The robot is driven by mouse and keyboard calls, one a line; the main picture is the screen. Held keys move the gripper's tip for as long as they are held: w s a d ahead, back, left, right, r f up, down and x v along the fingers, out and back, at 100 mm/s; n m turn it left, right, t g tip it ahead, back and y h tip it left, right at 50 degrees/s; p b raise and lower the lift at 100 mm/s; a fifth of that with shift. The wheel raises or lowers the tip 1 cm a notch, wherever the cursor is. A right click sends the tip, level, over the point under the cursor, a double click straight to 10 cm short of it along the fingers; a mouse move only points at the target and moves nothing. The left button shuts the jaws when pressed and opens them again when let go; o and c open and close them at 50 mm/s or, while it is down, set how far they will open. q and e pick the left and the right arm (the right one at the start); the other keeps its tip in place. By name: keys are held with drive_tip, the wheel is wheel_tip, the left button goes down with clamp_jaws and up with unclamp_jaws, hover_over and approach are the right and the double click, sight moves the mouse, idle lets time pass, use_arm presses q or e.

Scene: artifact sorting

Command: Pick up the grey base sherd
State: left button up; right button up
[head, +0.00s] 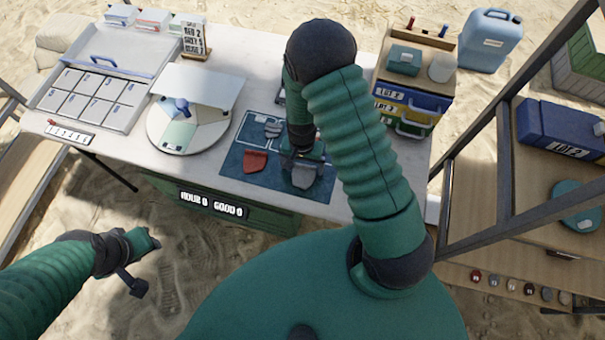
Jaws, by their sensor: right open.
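A plain grey sherd (304,177) lies on the blue mat (236,179) on the table. A red sherd (255,161) lies to its left, and a lighter, ridged grey piece (273,130) lies farther back. I take the plain grey one to be the base sherd, but its shape is partly hidden. My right gripper (302,164) is open, pointing down right at the plain grey sherd; I cannot tell whether it touches it. My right arm hides the mat's back right part. My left gripper (148,264) is open and empty, off the table's front at lower left.
A round turntable (163,137) and a numbered tray (60,113) stand on the left of the table. A sign (194,37) stands behind. Stacked lot drawers (398,108) stand at the right, beside a blue jerrycan (489,42). A wooden shelf frame is far right.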

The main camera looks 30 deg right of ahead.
drive_tip(key=shift+a, duration=0.15)
drive_tip(key=shift+s+r, duration=0.1)
drive_tip(key=shift+d, duration=0.2)
drive_tip(key=shift+c, duration=0.8)
drive_tip(key=shift+s+d, duration=0.1)
drive_tip(key=shift+d, duration=0.55)
drive_tip(key=c, duration=0.5)
drive_tip(key=shift+d+f, duration=0.15)
drive_tip(key=shift+f, duration=0.1)
drive_tip(key=shift+c, duration=1.2)
drive_tip(key=shift+a+r, duration=0.1)
drive_tip(key=shift+a, duration=0.25)
drive_tip(key=c, duration=0.5)
drive_tip(key=shift+a+r, duration=0.1)
drive_tip(key=shift+a, duration=0.3)
drive_tip(key=shift+c, duration=0.4)
use_arm(q)
drive_tip(key=shift+s+a, duration=0.1)
drive_tip(key=shift+a, duration=0.05)
use_arm(e)
drive_tip(key=shift+d+r, duration=0.1)
